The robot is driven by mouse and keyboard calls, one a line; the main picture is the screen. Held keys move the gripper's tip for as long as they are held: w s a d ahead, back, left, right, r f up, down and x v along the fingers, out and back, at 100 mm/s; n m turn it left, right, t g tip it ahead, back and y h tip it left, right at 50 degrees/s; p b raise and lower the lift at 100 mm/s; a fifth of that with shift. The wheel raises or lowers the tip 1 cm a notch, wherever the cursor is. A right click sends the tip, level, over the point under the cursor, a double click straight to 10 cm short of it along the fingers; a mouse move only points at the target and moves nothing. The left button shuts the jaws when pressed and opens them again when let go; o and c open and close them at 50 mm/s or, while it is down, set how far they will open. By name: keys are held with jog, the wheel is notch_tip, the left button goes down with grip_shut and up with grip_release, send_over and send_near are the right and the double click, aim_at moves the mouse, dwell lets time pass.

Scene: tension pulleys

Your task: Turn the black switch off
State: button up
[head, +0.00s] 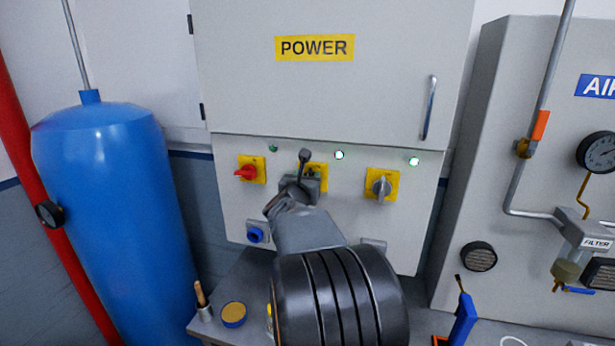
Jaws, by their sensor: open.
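The middle switch's yellow plate (321,170) is on the front of the grey power cabinet, mostly hidden behind my gripper. The black switch knob on it cannot be made out clearly, so its position cannot be told. My gripper (303,172) is in front of that plate, at its left part, with a dark finger pointing up. It is open; whether it touches the knob cannot be told. The indicator light (339,155) right of the middle plate is lit.
A red switch (246,172) sits left of my gripper, its light (273,148) dark green. A grey switch (381,187) sits right, its light (414,161) lit. A blue button (256,234) is below left. A blue tank (108,200) stands left, an air panel (500,120) right.

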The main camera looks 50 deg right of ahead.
jog(key=shift+d, duration=0.1)
grip_shut()
dwell(0.4)
jog(key=shift+w, duration=0.1)
jog(key=shift+w+a+f+n+b, duration=0.2)
jog(key=shift+w+f+n+b, duration=0.3)
jog(key=shift+n, duration=2.45)
jog(key=shift+w+a+f+n+b, duration=0.2)
jog(key=shift+n+b, duration=0.45)
jog(key=shift+n, duration=2.35)
jog(key=shift+w+a+f+n+b, duration=0.2)
jog(key=shift+f+n+b, duration=0.35)
jog(key=shift+n, duration=2.4)
jog(key=shift+d, duration=0.1)
